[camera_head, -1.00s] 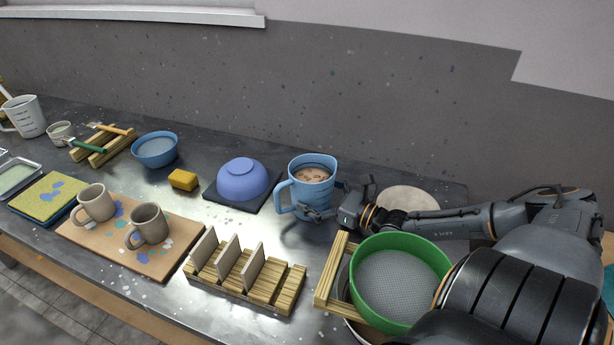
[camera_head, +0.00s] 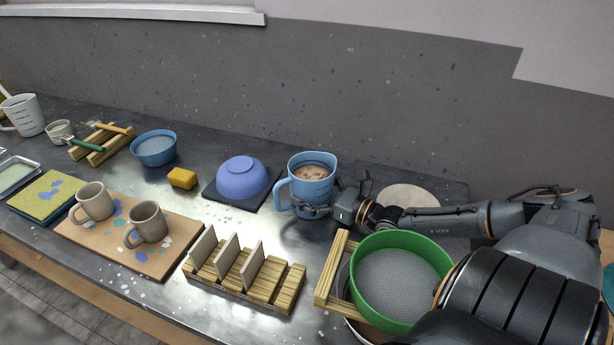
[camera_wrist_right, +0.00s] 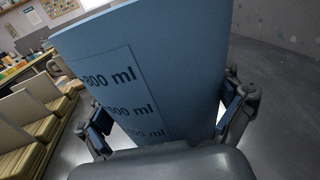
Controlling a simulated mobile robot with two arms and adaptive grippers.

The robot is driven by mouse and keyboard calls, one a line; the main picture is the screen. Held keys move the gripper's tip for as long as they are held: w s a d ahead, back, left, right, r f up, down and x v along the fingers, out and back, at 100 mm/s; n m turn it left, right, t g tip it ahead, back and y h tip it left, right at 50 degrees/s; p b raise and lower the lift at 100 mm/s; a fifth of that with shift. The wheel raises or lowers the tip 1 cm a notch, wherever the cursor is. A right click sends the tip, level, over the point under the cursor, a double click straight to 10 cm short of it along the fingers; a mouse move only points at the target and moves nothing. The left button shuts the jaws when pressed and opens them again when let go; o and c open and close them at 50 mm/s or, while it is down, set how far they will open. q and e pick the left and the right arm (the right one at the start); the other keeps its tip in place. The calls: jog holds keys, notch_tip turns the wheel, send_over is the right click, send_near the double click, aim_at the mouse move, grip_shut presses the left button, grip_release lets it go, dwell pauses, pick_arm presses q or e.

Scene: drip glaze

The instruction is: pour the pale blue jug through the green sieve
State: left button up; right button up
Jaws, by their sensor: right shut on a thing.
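The pale blue jug (camera_head: 311,186) is at the back middle of the table in the head view, upright or nearly so, with brown liquid inside. Its handle points left. My right gripper (camera_head: 325,209) is shut on the jug's lower body. In the right wrist view the jug (camera_wrist_right: 150,75) fills the middle, with ml marks on its wall and a finger of my right gripper (camera_wrist_right: 168,128) on each side. The green sieve (camera_head: 402,280) rests over a pale container at the front right, its mesh empty. My left gripper is not in view.
A slatted wooden rack (camera_head: 245,275) holds upright tiles left of the sieve. A blue upturned bowl (camera_head: 242,178) sits on a dark slab left of the jug. A round pale disc (camera_head: 408,198) lies behind my right forearm. Two mugs stand on a board further left.

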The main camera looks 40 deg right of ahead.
aim_at(295, 173)
jog(key=shift+w+r, duration=0.1)
jog(key=shift+r, duration=0.3)
jog(key=shift+r+p, duration=0.95)
jog(key=shift+r, duration=0.1)
jog(key=shift+r, duration=0.1)
jog(key=shift+r+p, duration=1.85)
jog(key=shift+r, duration=0.3)
